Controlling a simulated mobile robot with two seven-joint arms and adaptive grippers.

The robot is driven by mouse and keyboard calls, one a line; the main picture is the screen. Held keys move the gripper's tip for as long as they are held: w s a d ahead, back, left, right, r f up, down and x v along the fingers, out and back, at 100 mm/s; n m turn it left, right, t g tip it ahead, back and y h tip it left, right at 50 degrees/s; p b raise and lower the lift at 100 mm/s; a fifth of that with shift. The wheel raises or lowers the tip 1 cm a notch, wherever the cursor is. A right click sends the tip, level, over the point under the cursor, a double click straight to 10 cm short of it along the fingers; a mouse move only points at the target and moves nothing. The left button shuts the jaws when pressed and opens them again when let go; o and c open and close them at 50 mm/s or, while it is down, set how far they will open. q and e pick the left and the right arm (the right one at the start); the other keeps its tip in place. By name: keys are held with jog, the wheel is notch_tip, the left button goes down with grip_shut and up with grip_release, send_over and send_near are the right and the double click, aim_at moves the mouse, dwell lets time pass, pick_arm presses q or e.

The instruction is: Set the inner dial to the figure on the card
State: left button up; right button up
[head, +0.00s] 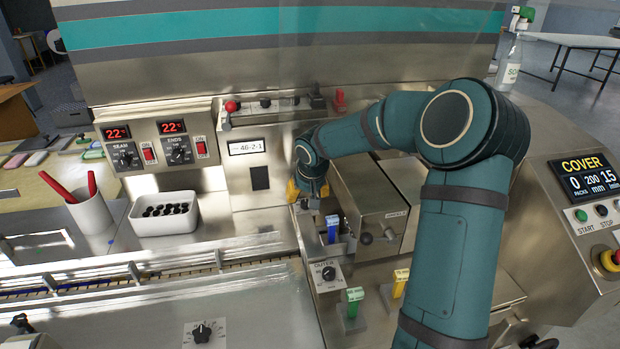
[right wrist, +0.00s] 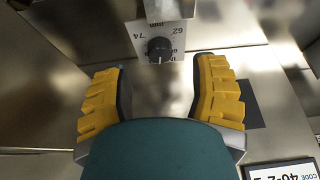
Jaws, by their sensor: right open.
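The inner dial (right wrist: 159,49) is a black knob on a pale plate, seen upside down at the top of the right wrist view. Figures 74 and 62 show beside it, and a pale pointer mark faces down in that picture. In the head view the dial is hidden behind my right gripper (head: 309,190). That gripper, with yellow fingers, is open and empty in the right wrist view (right wrist: 160,85), with the dial just beyond its fingertips. A white card (head: 247,146) on the machine front reads 46-2-1. Its corner shows in the right wrist view (right wrist: 283,170).
The outer dial (head: 328,272) sits lower on the machine, near blue (head: 332,229), green (head: 354,301) and yellow (head: 400,282) handles. A metal box (head: 375,205) stands right of my gripper. A white bin (head: 165,212) and a cup with red pens (head: 91,212) stand left.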

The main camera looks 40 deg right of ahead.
jog(key=p+v, duration=0.1)
jog(key=v, duration=0.6)
jog(key=shift+r, duration=0.15)
jog(key=shift+s+a, duration=0.1)
